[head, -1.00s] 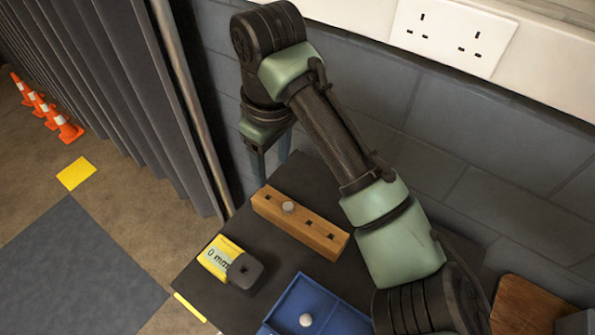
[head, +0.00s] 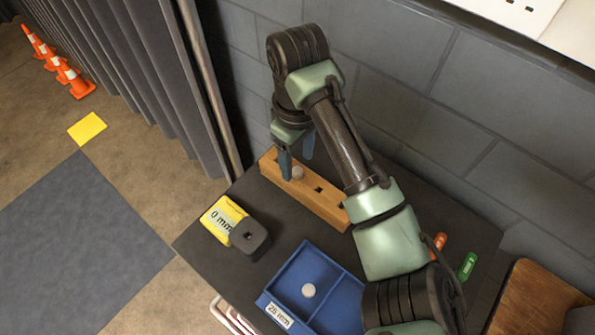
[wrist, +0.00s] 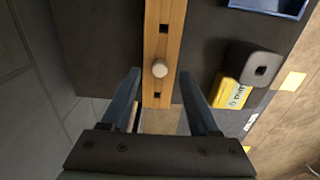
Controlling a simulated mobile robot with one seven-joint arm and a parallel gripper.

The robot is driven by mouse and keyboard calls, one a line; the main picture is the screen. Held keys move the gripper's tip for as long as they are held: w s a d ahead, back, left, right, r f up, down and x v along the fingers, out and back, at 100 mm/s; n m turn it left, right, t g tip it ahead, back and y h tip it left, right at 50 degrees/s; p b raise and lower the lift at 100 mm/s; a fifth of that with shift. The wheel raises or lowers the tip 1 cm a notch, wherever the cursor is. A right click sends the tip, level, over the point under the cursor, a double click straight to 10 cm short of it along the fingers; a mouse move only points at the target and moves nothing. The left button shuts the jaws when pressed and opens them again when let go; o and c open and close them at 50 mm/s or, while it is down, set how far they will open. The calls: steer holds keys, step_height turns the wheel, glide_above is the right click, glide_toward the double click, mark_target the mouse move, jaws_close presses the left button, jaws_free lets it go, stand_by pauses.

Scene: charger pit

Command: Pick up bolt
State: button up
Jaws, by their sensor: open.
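A bolt with a pale round head (head: 297,173) stands in a hole of the wooden block (head: 330,206). The bolt's head (wrist: 160,68) also shows in the wrist view, between the fingertips; its shank is hidden. A second pale round head (head: 308,290) sits in the blue tray (head: 335,263). My gripper (head: 296,160) is open over the left end of the block, one finger on each side of it. In the wrist view my gripper (wrist: 159,76) straddles the bolt head, with a gap on both sides. I cannot tell the height of the fingertips over the block.
A yellow gauge reading "0 mm" (head: 222,214) with a dark block (head: 250,238) lies left of the tray. An orange item (head: 439,242) and a green item (head: 468,266) lie at the right of the dark table. The wall stands close behind my arm.

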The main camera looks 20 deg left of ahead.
mark_target(298, 177)
step_height(298, 177, down, 2)
steer(key=shift+f, duration=0.2)
jaws_close()
